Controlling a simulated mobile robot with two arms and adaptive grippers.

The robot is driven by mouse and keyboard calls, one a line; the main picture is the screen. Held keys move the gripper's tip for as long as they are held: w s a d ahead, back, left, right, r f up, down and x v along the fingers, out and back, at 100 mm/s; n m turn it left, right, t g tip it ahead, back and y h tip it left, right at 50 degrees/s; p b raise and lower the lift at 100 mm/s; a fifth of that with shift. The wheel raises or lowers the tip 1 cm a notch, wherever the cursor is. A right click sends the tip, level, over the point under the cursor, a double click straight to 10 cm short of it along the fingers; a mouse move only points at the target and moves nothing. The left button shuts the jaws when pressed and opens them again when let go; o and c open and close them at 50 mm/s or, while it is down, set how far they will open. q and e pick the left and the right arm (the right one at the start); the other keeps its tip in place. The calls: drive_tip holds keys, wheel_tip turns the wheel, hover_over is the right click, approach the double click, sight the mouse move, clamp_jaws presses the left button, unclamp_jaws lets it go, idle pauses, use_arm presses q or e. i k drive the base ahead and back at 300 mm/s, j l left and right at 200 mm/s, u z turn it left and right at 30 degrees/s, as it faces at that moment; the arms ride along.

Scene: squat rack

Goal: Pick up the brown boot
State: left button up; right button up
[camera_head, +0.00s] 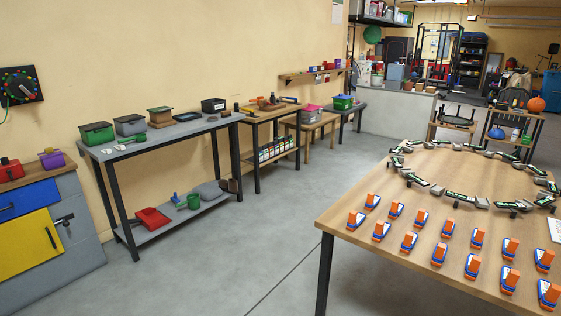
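I cannot make out a brown boot for certain. A small dark brown shape (230,185) sits at the right end of the lower shelf of the long grey table. Another brown item (270,103) lies on top of the wooden bench beyond it. Both are too small to identify. Neither of my grippers is in view.
The long grey table (172,133) and wooden bench (262,114) stand along the left wall. A cabinet (38,262) is at the lower left. A big wooden table (385,240) with several orange-blue items fills the right. Grey floor (255,235) between them is clear.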

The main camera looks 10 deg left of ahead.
sight(230, 186)
drive_tip(key=i+j+u, duration=0.3)
drive_tip(key=i, duration=0.7)
drive_tip(key=i+u, duration=0.3)
drive_tip(key=i, duration=0.75)
